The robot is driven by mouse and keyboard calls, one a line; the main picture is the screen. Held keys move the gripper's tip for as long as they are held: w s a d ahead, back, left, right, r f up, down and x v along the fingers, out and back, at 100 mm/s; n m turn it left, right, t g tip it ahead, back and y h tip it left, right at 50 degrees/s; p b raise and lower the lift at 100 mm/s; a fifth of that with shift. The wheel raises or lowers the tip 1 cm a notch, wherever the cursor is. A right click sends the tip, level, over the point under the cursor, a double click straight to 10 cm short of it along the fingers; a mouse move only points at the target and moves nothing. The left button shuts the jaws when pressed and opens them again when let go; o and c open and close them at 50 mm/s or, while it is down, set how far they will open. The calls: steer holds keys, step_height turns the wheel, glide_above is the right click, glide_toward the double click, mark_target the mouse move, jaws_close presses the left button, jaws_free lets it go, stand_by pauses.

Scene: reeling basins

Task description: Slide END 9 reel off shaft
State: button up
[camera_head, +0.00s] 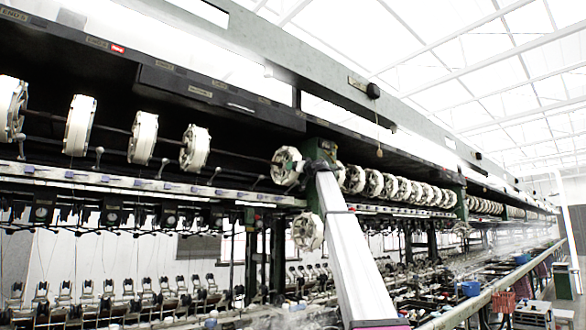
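White spoked reels sit in a row on a dark horizontal shaft (235,155) along the upper machine. The reel nearest my arm's end is a white one (287,166), just left of the green post (318,145). I cannot read an END 9 label, so I cannot tell which reel it is. My pale arm rises from the bottom centre to the post. My gripper (318,166) is a small dark shape at its upper end, close to that reel's right side. Its fingers are not clear, and I cannot tell whether it touches the reel.
More reels (374,182) continue right of the post. A similar white wheel (307,231) is lower, beside my arm. A rail (150,183) with guides runs below the shaft. Basins and small fittings fill the lower area. A blue container (471,288) stands at the right.

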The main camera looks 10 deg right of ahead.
stand_by(0.3)
steer(key=w+d, duration=0.1)
steer(key=d, duration=0.1)
steer(key=w+d, duration=0.1)
steer(key=d, duration=0.1)
steer(key=shift+w, duration=0.35)
steer(key=shift+d, duration=0.1)
steer(key=f+v, duration=0.2)
steer(key=v, duration=1.4)
steer(key=w+f+v, duration=0.1)
steer(key=f+v, duration=0.2)
steer(key=v, duration=1.3)
steer(key=shift+a+f, duration=0.15)
steer(key=shift+a, duration=0.2)
